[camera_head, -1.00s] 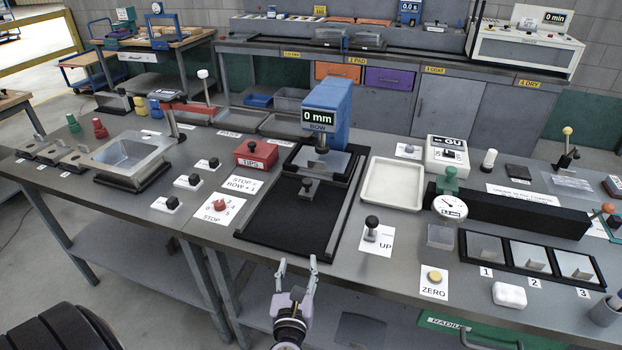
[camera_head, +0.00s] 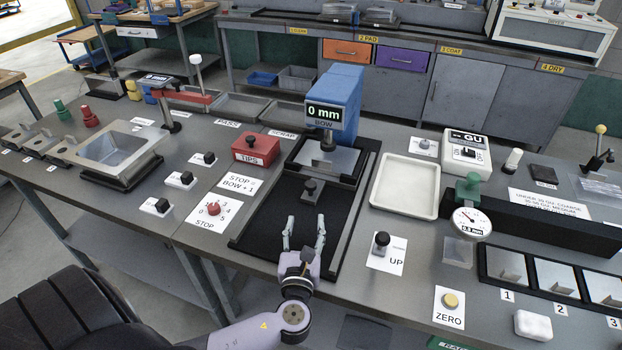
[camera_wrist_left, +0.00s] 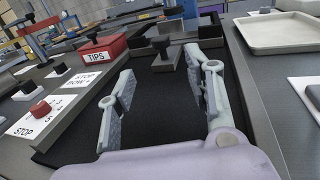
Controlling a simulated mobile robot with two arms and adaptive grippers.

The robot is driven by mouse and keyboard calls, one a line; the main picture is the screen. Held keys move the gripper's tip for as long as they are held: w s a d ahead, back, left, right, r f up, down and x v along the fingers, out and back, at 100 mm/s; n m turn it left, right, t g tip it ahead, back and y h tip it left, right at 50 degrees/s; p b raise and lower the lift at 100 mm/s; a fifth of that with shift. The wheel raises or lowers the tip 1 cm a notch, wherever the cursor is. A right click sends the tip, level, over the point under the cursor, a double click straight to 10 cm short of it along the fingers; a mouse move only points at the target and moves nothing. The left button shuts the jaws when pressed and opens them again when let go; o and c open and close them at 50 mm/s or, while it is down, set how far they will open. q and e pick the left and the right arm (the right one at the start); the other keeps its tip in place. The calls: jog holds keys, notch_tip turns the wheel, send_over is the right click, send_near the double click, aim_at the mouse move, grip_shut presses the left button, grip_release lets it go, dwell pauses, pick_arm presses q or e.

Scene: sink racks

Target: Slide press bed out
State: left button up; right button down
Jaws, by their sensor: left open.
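The blue press (camera_head: 338,103) shows "0 mm BOW" and stands at the back of a black framed track (camera_head: 268,231). The press bed is a grey plate (camera_head: 334,157) under the press head. A dark knob handle (camera_head: 310,190) stands on a small block at the bed's front; it also shows in the left wrist view (camera_wrist_left: 163,50). My left gripper (camera_head: 304,236) is open and empty over the front part of the black track, short of the knob. In the left wrist view its two fingers (camera_wrist_left: 163,95) stand apart with the knob beyond and between them. My right gripper is not in view.
A red TIPS box (camera_head: 256,149) and a red STOP knob (camera_head: 213,209) stand left of the track. A black-knobbed UP lever (camera_head: 381,243) and a cream tray (camera_head: 405,187) stand to the right. The black track surface in front of the knob is clear.

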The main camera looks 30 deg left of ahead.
pick_arm(q)
send_near(310, 188)
jog(key=x, duration=0.2)
jog(key=shift+w+a+r+p, duration=0.15)
jog(key=shift+w+p, duration=0.15)
jog(key=shift+p, duration=0.1)
jog(key=x, duration=0.8)
jog(key=shift+w+a+p, duration=0.15)
jog(key=shift+w+p, duration=0.1)
jog(key=shift+p, duration=0.15)
jog(key=shift+w+a, duration=0.1)
jog(key=shift+w, duration=0.25)
jog(key=shift+c, duration=0.7)
grip_shut()
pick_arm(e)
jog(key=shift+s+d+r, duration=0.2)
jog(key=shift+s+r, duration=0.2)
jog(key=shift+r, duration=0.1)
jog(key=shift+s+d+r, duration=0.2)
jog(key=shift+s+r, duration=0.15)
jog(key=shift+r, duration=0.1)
